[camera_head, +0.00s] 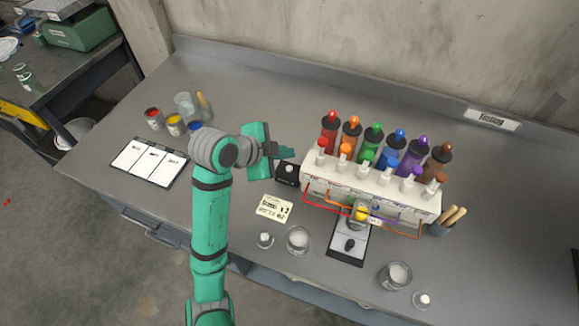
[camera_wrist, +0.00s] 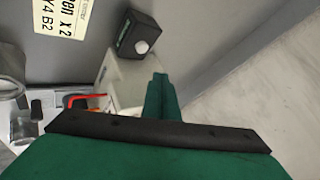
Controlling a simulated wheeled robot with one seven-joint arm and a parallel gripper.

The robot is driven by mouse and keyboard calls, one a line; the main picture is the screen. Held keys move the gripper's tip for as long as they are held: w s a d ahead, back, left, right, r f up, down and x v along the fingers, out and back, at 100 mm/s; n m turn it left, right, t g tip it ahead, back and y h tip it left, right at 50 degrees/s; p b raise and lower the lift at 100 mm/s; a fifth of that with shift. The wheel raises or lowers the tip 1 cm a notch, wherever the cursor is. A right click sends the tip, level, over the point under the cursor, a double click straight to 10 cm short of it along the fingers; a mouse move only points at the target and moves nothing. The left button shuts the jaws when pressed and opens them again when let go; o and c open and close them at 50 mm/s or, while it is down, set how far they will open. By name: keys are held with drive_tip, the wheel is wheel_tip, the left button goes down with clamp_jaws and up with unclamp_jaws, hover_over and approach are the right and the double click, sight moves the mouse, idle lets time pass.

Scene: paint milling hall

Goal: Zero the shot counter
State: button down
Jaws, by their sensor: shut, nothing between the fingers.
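A small black box with a round white button (camera_head: 287,174) stands on the bench at the left end of the dispenser rack; it appears to be the shot counter. In the wrist view the black box (camera_wrist: 138,36) shows near the top, with its pale button and a greenish display. My gripper (camera_head: 288,153) is shut and empty, above and just behind the box in the head view. In the wrist view the closed fingertips of my gripper (camera_wrist: 160,77) point towards the box and appear apart from it. The display's reading is too small to make out.
The white rack (camera_head: 372,182) with several coloured bottles stands right of the box. A printed card (camera_head: 273,208) lies in front. Small jars (camera_head: 298,238), a scale (camera_head: 347,248) and a tool cup (camera_head: 443,226) are nearby. Paint cans (camera_head: 174,124) and a clipboard (camera_head: 148,162) are left.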

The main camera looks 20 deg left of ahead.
sight(287, 172)
drive_tip(key=shift+f, duration=1.8)
drive_tip(key=shift+w, duration=0.1)
drive_tip(key=shift+s+a, duration=0.1)
drive_tip(key=shift+s, duration=0.1)
drive_tip(key=shift+w, duration=0.1)
drive_tip(key=shift+f, duration=0.15)
drive_tip(key=shift+f, duration=0.25)
